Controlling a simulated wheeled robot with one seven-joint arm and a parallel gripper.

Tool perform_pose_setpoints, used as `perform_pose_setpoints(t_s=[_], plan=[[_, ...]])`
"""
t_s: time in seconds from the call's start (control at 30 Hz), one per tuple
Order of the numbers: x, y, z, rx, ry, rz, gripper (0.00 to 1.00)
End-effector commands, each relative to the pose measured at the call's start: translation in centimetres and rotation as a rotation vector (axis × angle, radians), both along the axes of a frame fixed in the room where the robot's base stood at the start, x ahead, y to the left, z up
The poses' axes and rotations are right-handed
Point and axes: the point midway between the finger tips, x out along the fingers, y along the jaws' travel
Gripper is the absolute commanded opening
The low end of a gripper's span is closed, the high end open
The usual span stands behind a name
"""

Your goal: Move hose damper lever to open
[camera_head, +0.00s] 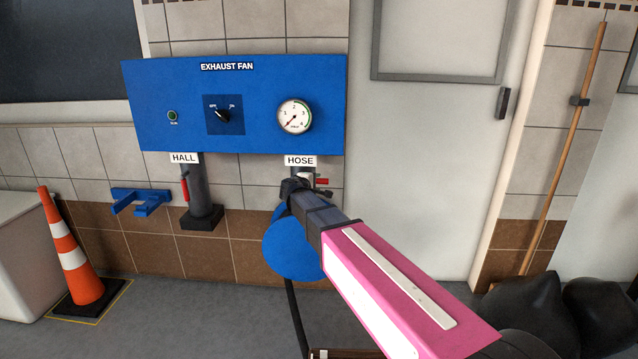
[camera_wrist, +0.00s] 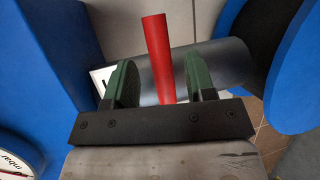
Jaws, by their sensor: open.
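The hose damper lever is red (camera_head: 322,181) and sits under the HOSE label (camera_head: 300,161). In the head view it points sideways to the right, partly hidden by my gripper (camera_head: 303,190). In the wrist view the red lever (camera_wrist: 158,45) stands between the two green fingers of my gripper (camera_wrist: 158,75), with a visible gap on each side. The fingers are open and not closed on it. The grey hose pipe (camera_wrist: 230,62) lies behind the lever and fingers.
A blue EXHAUST FAN panel (camera_head: 255,95) with a gauge (camera_head: 294,116) is above. The HALL pipe (camera_head: 199,190) has its own red lever (camera_head: 184,189), pointing down. A blue disc (camera_head: 285,250) is below my gripper. A traffic cone (camera_head: 75,250) stands left.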

Motion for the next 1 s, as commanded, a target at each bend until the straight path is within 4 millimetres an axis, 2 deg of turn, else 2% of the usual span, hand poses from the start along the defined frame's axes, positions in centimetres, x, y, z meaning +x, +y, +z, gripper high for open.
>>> perform_pose_setpoints(t_s=[0.1, 0.23, 0.63, 0.67, 0.7, 0.8, 1.0], plan=[[1.7, -0.7, -0.5, 0.000, 0.000, -0.001, 0.50], [2.7, -1.2, -0.8, 0.000, 0.000, -0.001, 0.50], [3.2, -1.6, -0.9, 0.001, 0.000, 0.000, 0.50], [3.2, -1.6, -0.9, 0.001, 0.000, 0.000, 0.44], [3.2, -1.6, -0.9, 0.001, 0.000, 0.000, 0.31], [3.2, -1.6, -0.9, 0.001, 0.000, 0.000, 0.00], [3.2, -1.6, -0.9, 0.005, 0.000, 0.000, 0.00]])
